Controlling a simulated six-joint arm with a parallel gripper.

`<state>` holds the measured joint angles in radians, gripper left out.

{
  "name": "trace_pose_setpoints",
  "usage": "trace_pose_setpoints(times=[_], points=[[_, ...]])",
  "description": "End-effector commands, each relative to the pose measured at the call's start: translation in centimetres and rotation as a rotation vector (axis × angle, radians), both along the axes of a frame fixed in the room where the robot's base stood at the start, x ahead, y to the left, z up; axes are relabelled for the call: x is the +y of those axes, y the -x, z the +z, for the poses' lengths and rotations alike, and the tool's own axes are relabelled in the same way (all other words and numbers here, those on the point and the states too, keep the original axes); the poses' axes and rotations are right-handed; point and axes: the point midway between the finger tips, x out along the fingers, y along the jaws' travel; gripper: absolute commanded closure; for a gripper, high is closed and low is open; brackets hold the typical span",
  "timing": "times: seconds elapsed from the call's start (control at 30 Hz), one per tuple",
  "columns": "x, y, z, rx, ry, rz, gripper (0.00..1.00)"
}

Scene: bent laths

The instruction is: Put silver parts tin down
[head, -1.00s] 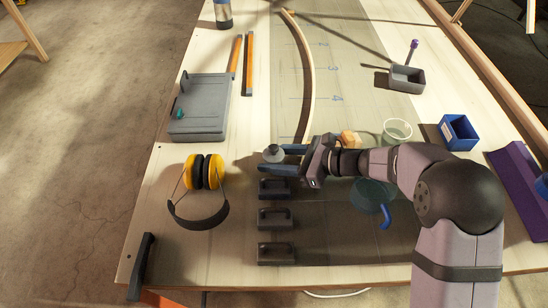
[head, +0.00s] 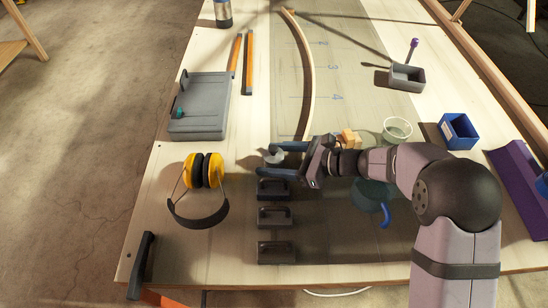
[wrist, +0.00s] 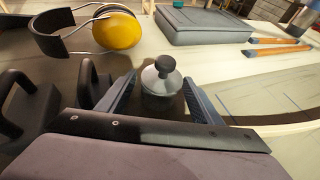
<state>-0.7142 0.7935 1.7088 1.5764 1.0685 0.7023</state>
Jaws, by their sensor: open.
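The silver parts tin (head: 273,157), a small round can with a black knob on its lid, stands upright on the table left of centre. My gripper (head: 268,160) is open around it, one finger on each side. In the wrist view the tin (wrist: 161,88) sits between the two spread fingers of my gripper (wrist: 160,82), with a gap visible on its right side.
Several black handled blocks (head: 275,217) stand in a row just in front of the tin. Yellow earmuffs (head: 204,170) lie to the left, a grey case (head: 201,107) behind them. A curved lath (head: 309,80) runs behind my gripper. Small wooden blocks (head: 349,138) lie right of it.

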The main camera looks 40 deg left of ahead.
Motion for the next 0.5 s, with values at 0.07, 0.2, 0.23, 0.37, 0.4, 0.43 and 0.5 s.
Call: trace_pose_setpoints(times=[0.07,0.2,0.23,0.37,0.4,0.43,0.5], points=[[-0.1,0.0,0.4,0.000,0.000,0.001,0.40],[-1.4,-0.7,0.8,-0.002,-0.002,-0.002,0.40],[-1.8,-0.9,0.9,-0.002,-0.002,-0.002,0.40],[-3.7,-1.7,1.8,-0.002,-0.002,-0.003,0.40],[-4.4,-2.0,2.1,-0.001,-0.002,-0.005,0.40],[-4.4,-1.9,2.6,-0.004,-0.003,0.000,0.40],[-4.3,-1.8,4.1,-0.006,-0.004,0.002,0.40]])
